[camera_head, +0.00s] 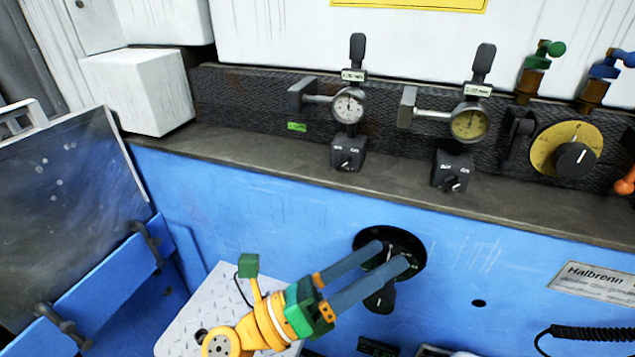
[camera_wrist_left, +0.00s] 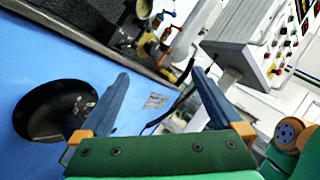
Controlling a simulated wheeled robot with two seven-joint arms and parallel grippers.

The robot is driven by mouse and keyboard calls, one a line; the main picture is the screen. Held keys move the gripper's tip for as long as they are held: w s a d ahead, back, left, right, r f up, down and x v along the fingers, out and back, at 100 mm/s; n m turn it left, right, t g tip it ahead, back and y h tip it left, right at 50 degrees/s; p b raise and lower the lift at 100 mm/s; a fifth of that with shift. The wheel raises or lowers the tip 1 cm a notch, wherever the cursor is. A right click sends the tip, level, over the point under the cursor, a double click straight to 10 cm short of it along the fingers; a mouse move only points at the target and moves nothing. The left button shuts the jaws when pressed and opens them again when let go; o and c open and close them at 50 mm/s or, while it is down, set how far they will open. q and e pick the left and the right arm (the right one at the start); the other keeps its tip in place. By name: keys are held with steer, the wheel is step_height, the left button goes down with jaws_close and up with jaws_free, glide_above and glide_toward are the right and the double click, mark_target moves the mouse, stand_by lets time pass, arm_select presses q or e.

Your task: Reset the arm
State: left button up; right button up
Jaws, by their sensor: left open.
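My left gripper (camera_head: 393,256) comes in from the lower left in the head view, with a green and yellow body and two long blue fingers. The fingers are spread apart with nothing between them. Their tips overlap a round black dial with a dark knob (camera_head: 379,298) on the blue machine front; whether they touch it I cannot tell. In the left wrist view the two fingers (camera_wrist_left: 165,80) stand wide apart, and the black dial (camera_wrist_left: 40,110) lies to the left, partly behind the left finger. My right gripper is in neither view.
Two gauges (camera_head: 349,105) (camera_head: 469,124) with black levers stand on the dark ledge above the blue front. A yellow dial (camera_head: 566,150) and green and blue valves are at the right. A blue-framed panel (camera_head: 70,215) stands at the left. A control box (camera_wrist_left: 262,40) shows in the wrist view.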

arm_select(q)
steer(key=w+a+f+n+t+y, duration=0.2)
steer(key=w+a+n+t+y, duration=0.2)
steer(key=a+n+t+y, duration=0.55)
steer(key=w+a+f+n+t+y, duration=0.15)
steer(key=w+a+n+y, duration=0.35)
steer(key=n, duration=1)
steer(key=s+a+f+n+g+y, duration=0.2)
steer(key=a+f+n+g+y, duration=0.15)
steer(key=f+n, duration=0.2)
steer(key=s+a+f+n+g+y, duration=0.25)
steer(key=a+f+n, duration=0.2)
steer(key=f, duration=0.25)
steer(key=s+a+f+n+g, duration=0.1)
steer(key=s+f+n+g, duration=0.1)
steer(key=s+f+g, duration=0.45)
steer(key=s+f+n+g, duration=0.35)
steer(key=s+f, duration=0.35)
steer(key=s, duration=0.4)
step_height(320, 180, down, 16)
steer(key=s+m+g, duration=0.1)
steer(key=s+a+f+g, duration=0.2)
steer(key=s+f, duration=0.9)
steer(key=s, duration=0.2)
step_height(320, 180, up, 16)
steer(key=p, duration=1.5)
steer(key=shift+a+p, duration=0.25)
steer(key=shift+p, duration=0.15)
